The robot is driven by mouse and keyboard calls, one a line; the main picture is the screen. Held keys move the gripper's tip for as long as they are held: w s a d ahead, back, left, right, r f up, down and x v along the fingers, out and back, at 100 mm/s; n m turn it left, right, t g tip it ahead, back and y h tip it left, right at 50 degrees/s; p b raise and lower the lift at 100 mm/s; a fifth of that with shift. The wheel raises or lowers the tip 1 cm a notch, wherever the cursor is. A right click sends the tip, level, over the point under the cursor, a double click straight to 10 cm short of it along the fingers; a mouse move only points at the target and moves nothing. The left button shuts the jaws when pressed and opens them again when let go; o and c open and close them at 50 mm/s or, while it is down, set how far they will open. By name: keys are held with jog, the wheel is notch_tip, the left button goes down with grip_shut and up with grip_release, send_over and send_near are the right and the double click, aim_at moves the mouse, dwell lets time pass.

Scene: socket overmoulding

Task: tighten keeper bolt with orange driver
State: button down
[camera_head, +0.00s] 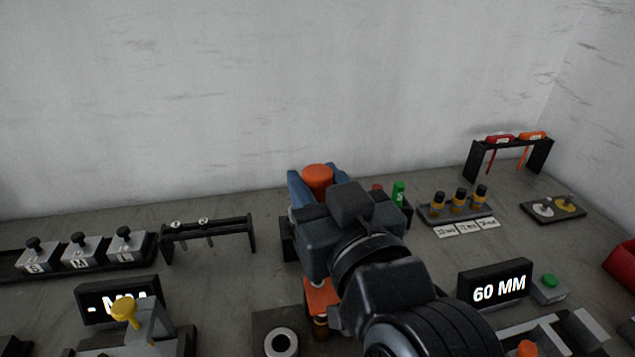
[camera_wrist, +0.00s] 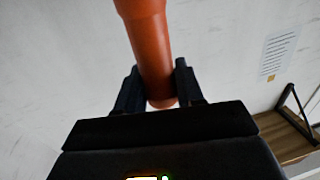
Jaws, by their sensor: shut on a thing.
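The orange driver (camera_head: 533,136) hangs in the black rack at the back right, beside a red driver (camera_head: 499,139). My gripper (camera_wrist: 158,85) is shut on an orange cylinder (camera_wrist: 150,45), which passes between its black fingers in the wrist view. I cannot tell for sure whether the held cylinder belongs to this machine. I cannot make out the keeper bolt.
The black driver rack (camera_head: 546,146) stands clear of my arm. A 60 MM display (camera_head: 500,284), a green button (camera_head: 549,281) and a tray of plugs (camera_head: 436,216) are to the right. Knobbed blocks (camera_head: 82,251), a low rack (camera_head: 208,233) and a yellow-knobbed fixture (camera_head: 124,309) are left.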

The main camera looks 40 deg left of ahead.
jog(key=shift+f+b, duration=1)
jog(key=shift+f, duration=0.45)
dwell(2.3)
jog(key=shift+r, duration=0.1)
